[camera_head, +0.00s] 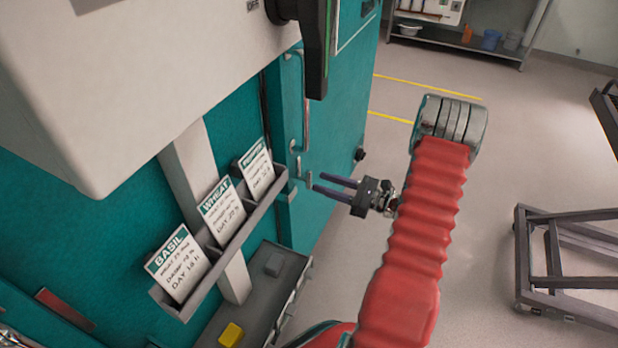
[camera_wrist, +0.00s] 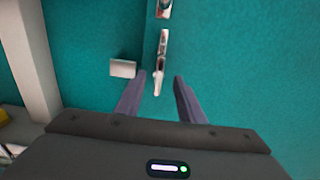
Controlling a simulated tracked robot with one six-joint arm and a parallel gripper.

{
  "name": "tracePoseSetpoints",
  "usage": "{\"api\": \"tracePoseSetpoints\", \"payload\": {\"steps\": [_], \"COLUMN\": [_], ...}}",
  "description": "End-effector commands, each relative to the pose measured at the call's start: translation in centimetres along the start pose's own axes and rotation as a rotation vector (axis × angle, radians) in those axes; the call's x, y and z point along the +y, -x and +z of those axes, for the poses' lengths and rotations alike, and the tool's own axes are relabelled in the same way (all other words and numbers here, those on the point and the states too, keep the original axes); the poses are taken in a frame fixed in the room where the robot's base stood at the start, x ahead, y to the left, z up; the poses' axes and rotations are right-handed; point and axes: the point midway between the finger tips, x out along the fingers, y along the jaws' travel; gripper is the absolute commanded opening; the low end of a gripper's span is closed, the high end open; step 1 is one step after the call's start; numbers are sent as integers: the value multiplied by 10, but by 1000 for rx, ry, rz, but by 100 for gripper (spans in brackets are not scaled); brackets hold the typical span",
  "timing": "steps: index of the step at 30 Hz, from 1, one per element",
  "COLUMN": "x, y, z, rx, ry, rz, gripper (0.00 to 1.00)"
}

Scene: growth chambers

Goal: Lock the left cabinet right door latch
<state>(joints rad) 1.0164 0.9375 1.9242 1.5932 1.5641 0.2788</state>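The teal cabinet door (camera_head: 335,130) has a metal latch (camera_head: 298,165) low on its edge, below a long vertical handle (camera_head: 305,100). In the wrist view the latch (camera_wrist: 162,48) is a narrow upright metal fitting. Its lever end (camera_wrist: 158,83) hangs down between my fingertips. A small square metal plate (camera_wrist: 122,68) sits to the left of it. My gripper (camera_head: 318,182) is open, its two dark fingers pointing at the latch from the right. In the wrist view the fingers (camera_wrist: 158,78) stand on either side of the lever, with gaps showing. I cannot tell the exact depth between them.
A rack with BASIL and WHEAT cards (camera_head: 225,225) projects from the cabinet, left of my gripper. A grey ledge (camera_head: 265,290) with a yellow block (camera_head: 231,334) lies below. A metal cart frame (camera_head: 560,265) stands at the right. The floor between is clear.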

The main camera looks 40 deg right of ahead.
Motion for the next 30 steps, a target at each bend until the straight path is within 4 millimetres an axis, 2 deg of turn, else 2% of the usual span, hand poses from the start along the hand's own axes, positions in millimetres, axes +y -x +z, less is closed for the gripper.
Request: {"api": "tracePoseSetpoints", "payload": {"steps": [6,12,24,30], "x": [1,1,0,0], "y": [-34,-55,-61,-61], "z": [0,0,0,0], "rx": [-1,0,0,0], "ry": [-1,-1,-1,-1], "rz": [3,2,0,0], "gripper": [35,35,35,21]}}
